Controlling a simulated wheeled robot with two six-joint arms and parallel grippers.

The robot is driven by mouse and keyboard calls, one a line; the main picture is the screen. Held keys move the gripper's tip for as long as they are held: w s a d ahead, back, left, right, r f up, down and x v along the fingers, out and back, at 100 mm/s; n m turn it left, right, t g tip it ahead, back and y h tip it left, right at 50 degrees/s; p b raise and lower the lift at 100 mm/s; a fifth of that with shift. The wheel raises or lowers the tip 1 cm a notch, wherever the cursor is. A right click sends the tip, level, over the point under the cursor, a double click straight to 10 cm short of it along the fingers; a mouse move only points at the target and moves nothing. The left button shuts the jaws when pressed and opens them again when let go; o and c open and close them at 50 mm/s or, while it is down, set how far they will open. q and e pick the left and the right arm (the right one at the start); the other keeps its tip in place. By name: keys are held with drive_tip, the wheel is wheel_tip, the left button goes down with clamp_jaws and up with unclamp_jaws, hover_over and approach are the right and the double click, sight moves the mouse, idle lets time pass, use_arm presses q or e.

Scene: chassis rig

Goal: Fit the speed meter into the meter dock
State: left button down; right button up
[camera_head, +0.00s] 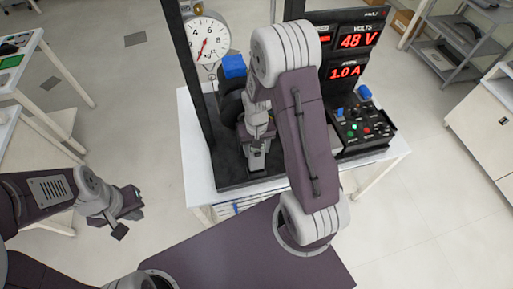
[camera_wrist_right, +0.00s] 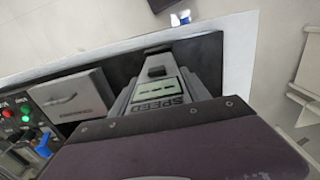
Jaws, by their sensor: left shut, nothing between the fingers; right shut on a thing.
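The speed meter (camera_wrist_right: 163,91) shows in the right wrist view as a small unit with a pale display and the word SPEED. My right gripper (camera_head: 255,150) is shut on it, low over the black base of the rig (camera_head: 228,172). The fingers and the meter's underside are mostly hidden, so I cannot tell whether the meter touches the base. I cannot clearly make out the meter dock. My left gripper (camera_head: 121,211) is shut and empty, out to the left of the rig, over the floor.
The rig stands on a white table (camera_head: 196,165). A dial gauge (camera_head: 208,40) and a blue block (camera_head: 234,66) are at its back left. A panel with red readouts (camera_head: 350,55) and a control box (camera_head: 362,128) stand right. A grey box (camera_wrist_right: 75,102) lies beside the meter.

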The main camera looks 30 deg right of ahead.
sight(257, 157)
drive_tip(key=shift+f+b, duration=2.15)
drive_tip(key=shift+f, duration=0.65)
drive_tip(key=o, duration=1.7)
wheel_tip(257, 157, up, 9)
drive_tip(key=shift+r, duration=0.1)
